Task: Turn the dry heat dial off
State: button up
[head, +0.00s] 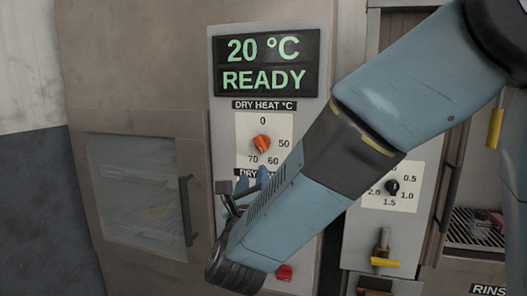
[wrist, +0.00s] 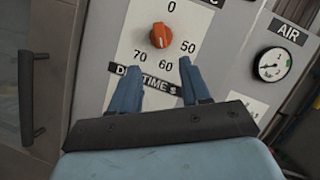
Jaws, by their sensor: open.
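The dry heat dial (head: 261,143) is an orange knob on a white scale marked 0, 50, 60 and 70, under the DRY HEAT °C label. It also shows in the wrist view (wrist: 159,36), near the top. Which mark its pointer faces is hard to tell. My gripper (wrist: 161,73) is open and empty in the wrist view, its two blue fingers apart and lying below the knob in the picture, over the lower scale. In the head view my gripper (head: 251,180) is just below the dial, apart from the knob. My forearm hides the panel to its lower right.
A green display (head: 266,63) reads 20 °C READY. A DRY TIME label (wrist: 147,77) lies below the scale, partly hidden by the fingers. An oven-like door with a window and handle (head: 188,210) is at left. An AIR gauge (wrist: 272,64) and another dial (head: 392,187) are to the right.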

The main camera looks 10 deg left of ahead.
aim_at(259, 147)
jog(key=x, duration=1.2)
jog(key=shift+w+r, duration=0.15)
jog(key=shift+w, duration=0.1)
